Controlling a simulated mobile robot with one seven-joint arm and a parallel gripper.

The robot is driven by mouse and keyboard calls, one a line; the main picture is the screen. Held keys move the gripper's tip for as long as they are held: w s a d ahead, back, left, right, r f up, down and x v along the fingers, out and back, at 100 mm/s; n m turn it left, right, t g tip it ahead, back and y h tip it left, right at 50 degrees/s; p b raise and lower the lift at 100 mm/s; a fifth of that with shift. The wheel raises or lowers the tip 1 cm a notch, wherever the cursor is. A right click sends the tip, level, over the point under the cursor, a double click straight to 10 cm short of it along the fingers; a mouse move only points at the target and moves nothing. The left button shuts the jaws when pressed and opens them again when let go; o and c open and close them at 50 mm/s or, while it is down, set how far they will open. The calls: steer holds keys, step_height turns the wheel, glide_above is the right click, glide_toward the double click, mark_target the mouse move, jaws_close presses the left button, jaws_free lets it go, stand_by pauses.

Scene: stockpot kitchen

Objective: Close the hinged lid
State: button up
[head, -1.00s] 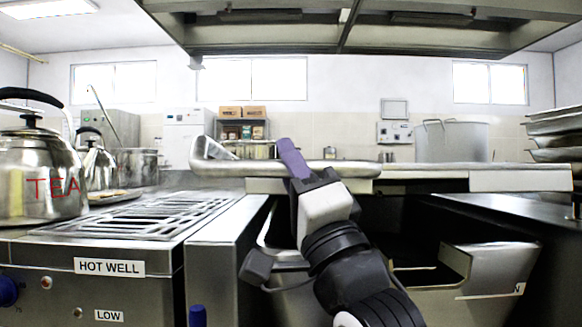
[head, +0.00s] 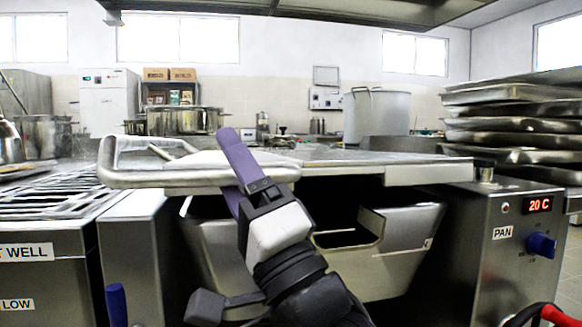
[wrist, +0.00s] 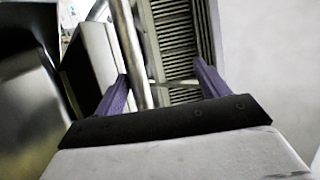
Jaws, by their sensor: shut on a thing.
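The hinged lid (head: 350,158) is a flat metal plate, seen almost edge-on and close to level above the tilting pan (head: 400,265). A dark gap shows between the lid and the pan. The lid's tubular handle (head: 190,179) sticks out at its front left. My gripper (head: 236,158) has its purple fingers shut on this handle, coming up from below. In the wrist view the handle bar (wrist: 134,55) runs between the fingers of my gripper (wrist: 160,84), nearer the left one. The hinge is hidden.
The hot well (head: 45,215) stands at left. The panel marked PAN, with a blue knob (head: 541,245), is at right. Stacked trays (head: 515,125) rise behind it. A stockpot (head: 376,115) stands behind the lid. A red-and-black handle (head: 545,314) shows at bottom right.

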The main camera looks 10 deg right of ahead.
steer(key=o, duration=0.4)
steer(key=s, duration=0.1)
steer(key=s+d+r, duration=0.1)
steer(key=s, duration=0.1)
steer(key=shift+s+d+r+p, duration=0.15)
steer(key=shift+s+d+p, duration=0.15)
steer(key=s+d, duration=0.1)
steer(key=s+d+b, duration=0.1)
steer(key=s, duration=0.1)
steer(key=s+d, duration=0.1)
steer(key=s, duration=0.1)
steer(key=shift+s+d+f+b, duration=0.1)
steer(key=shift+d+f+b, duration=0.05)
steer(key=shift+f+b, duration=0.15)
steer(key=c, duration=0.7)
steer(key=shift+s+d+r, duration=0.1)
steer(key=shift+s+d, duration=0.1)
steer(key=shift+s, duration=0.15)
steer(key=shift+w+y, duration=0.1)
steer(key=shift+y, duration=0.2)
